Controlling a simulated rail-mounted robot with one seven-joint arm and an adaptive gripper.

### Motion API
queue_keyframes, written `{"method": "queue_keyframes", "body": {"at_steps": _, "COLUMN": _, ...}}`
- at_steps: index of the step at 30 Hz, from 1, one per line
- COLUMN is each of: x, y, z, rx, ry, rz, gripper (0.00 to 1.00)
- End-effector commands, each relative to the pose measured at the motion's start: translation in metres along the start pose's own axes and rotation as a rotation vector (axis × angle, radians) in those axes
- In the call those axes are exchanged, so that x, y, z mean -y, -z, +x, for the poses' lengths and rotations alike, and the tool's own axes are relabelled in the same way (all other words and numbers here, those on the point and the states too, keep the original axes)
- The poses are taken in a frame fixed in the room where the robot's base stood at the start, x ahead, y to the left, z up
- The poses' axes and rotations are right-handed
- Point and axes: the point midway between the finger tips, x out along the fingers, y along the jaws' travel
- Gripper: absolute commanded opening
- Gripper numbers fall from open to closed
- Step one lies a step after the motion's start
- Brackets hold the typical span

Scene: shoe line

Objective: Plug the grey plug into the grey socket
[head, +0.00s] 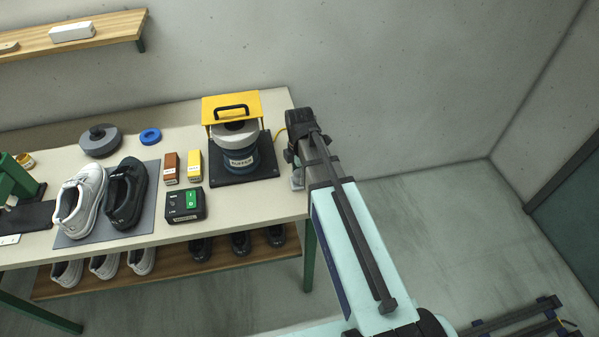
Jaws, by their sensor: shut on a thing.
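My gripper (292,157) is at the right end of the workbench, seen from behind and mostly covered by my own wrist and arm. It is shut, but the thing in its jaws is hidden. A yellow cord (280,134) runs from the buffer machine (240,158) to behind my gripper, consistent with the grey plug being held there. A small pale grey piece (297,182) shows just below my gripper at the bench edge. I cannot tell whether it is the grey socket or part of the plug. Whether plug and socket touch cannot be seen.
The buffer has a yellow guard (231,103) and stands left of my gripper. A black box with a green switch (187,204), small boxes and a pair of shoes (126,194) lie further left on the bench (240,210).

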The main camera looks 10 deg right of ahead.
Motion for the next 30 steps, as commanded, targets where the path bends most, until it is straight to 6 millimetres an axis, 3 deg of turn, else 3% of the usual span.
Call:
{"method": "queue_keyframes", "body": {"at_steps": 21, "x": 0.0001, "y": 0.0, "z": 0.0072, "rx": 0.0, "ry": 0.0, "rz": 0.0, "gripper": 0.08}}
{"method": "queue_keyframes", "body": {"at_steps": 22, "x": 0.0001, "y": 0.0, "z": 0.0072, "rx": 0.0, "ry": 0.0, "rz": 0.0, "gripper": 0.48}}
{"method": "queue_keyframes", "body": {"at_steps": 24, "x": 0.0001, "y": 0.0, "z": 0.0072, "rx": 0.0, "ry": 0.0, "rz": 0.0, "gripper": 0.73}}
{"method": "queue_keyframes", "body": {"at_steps": 30, "x": 0.0001, "y": 0.0, "z": 0.0071, "rx": 0.0, "ry": 0.0, "rz": 0.0, "gripper": 0.74}}
